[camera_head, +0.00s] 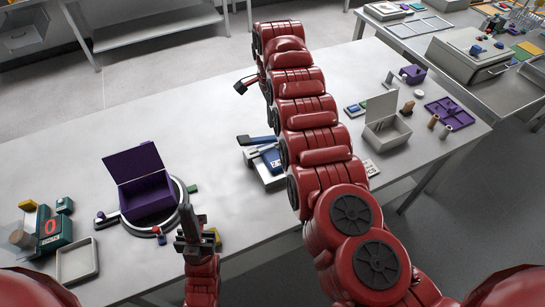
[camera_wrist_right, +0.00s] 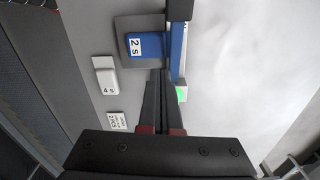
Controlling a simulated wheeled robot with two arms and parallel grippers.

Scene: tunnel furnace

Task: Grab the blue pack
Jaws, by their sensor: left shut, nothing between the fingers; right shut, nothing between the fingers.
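A blue pack (camera_head: 270,160) lies on a pale base near the middle of the table, partly hidden by my right arm in the head view. In the right wrist view, a blue block with a white "2 s" label (camera_wrist_right: 147,45) lies on a grey plate, joined by a long blue strip (camera_wrist_right: 178,52). My right gripper (camera_head: 241,87) hangs left of the arm's far end. Its fingers (camera_wrist_right: 165,76) look shut and empty, pointing toward the blue block; contact cannot be told. My left gripper (camera_head: 190,228) is shut and empty at the table's front, by the purple box.
An open purple box (camera_head: 148,194) stands inside a pale ring at left. A pale open box (camera_head: 388,133) and a purple tray (camera_head: 449,113) are at right. A white "4 s" block (camera_wrist_right: 104,77) lies near the pack. The table between box and pack is mostly clear.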

